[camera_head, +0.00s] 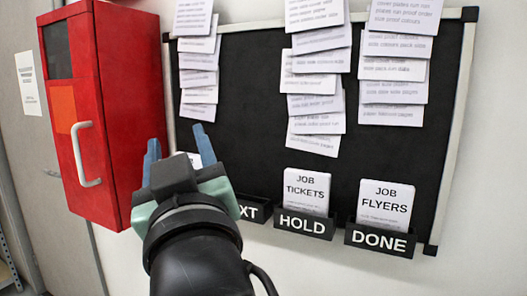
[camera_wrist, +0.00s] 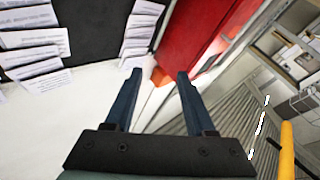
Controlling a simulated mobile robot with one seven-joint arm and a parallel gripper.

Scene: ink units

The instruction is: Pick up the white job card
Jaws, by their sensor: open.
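A white card (camera_head: 307,190) marked JOB TICKETS stands in the dark HOLD pocket (camera_head: 303,223) on the board's lower edge. Another white card (camera_head: 384,205) marked JOB FLYERS stands in the DONE pocket (camera_head: 380,240). A sliver of white shows behind my fingers above the left pocket, whose label ends in XT; my gripper hides most of it. I cannot tell which card the task means. My gripper (camera_head: 178,146) is open, left of the HOLD card, before the board's lower left corner. In the wrist view, nothing shows held between its blue fingers (camera_wrist: 159,76).
A red cabinet (camera_head: 100,110) with a pale handle juts out close to the left of my gripper; it also shows in the wrist view (camera_wrist: 205,35). Columns of white paper slips hang on the black board (camera_head: 245,110). White wall lies below the pockets.

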